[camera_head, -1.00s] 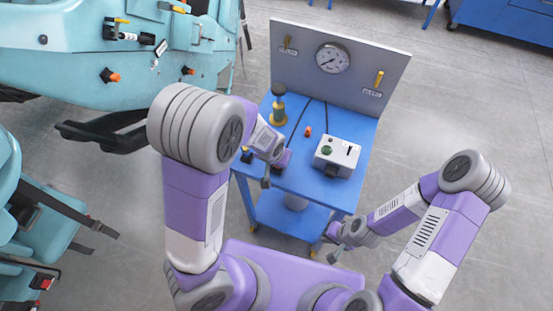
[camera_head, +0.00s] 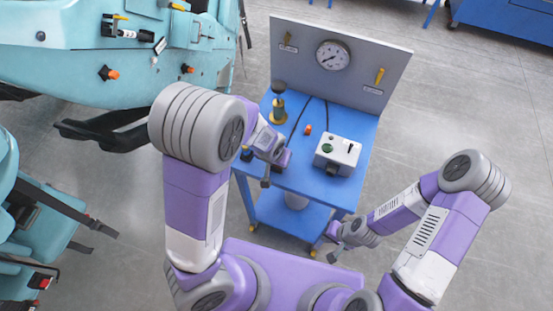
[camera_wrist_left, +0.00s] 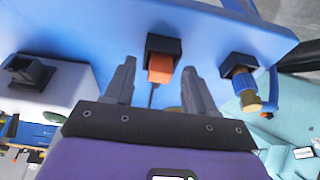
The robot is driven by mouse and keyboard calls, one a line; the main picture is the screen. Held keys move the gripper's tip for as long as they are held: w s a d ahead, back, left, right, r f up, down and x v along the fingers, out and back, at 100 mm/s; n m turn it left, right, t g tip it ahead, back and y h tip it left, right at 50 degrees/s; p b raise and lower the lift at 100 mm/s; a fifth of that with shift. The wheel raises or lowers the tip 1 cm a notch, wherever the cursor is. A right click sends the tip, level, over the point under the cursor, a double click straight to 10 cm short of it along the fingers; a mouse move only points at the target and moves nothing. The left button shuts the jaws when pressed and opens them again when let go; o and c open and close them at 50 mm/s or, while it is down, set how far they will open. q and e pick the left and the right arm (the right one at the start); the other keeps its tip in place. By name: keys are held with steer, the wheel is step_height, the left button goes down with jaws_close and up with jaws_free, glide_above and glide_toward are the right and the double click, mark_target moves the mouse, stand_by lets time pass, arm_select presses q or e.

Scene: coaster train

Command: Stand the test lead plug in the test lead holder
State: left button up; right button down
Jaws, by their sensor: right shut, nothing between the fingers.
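In the left wrist view an orange plug (camera_wrist_left: 160,68) with a dark cable meets a black block (camera_wrist_left: 163,46), which looks like the holder, near the edge of the blue cart. I cannot tell whether the plug is seated in it or only against it. My left gripper (camera_wrist_left: 158,82) is open, its fingers on either side of the plug with gaps showing. In the head view this gripper (camera_head: 277,166) is over the cart's front left, and its hand hides the plug and block. My right gripper (camera_head: 332,246) is shut and empty, low beside the cart's front right corner.
On the blue cart top (camera_head: 352,127) are a white box (camera_head: 337,154), a small orange piece (camera_head: 308,129) and a brass, black-topped fitting (camera_head: 279,107). A grey gauge panel (camera_head: 350,75) stands behind. The teal train (camera_head: 75,60) is at left; floor is clear at right.

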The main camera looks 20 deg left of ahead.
arm_select(q)
steer(key=p+v, duration=0.2)
steer(key=v, duration=0.5)
steer(key=shift+r, duration=0.25)
steer(key=shift+s, duration=0.15)
stand_by(0.3)
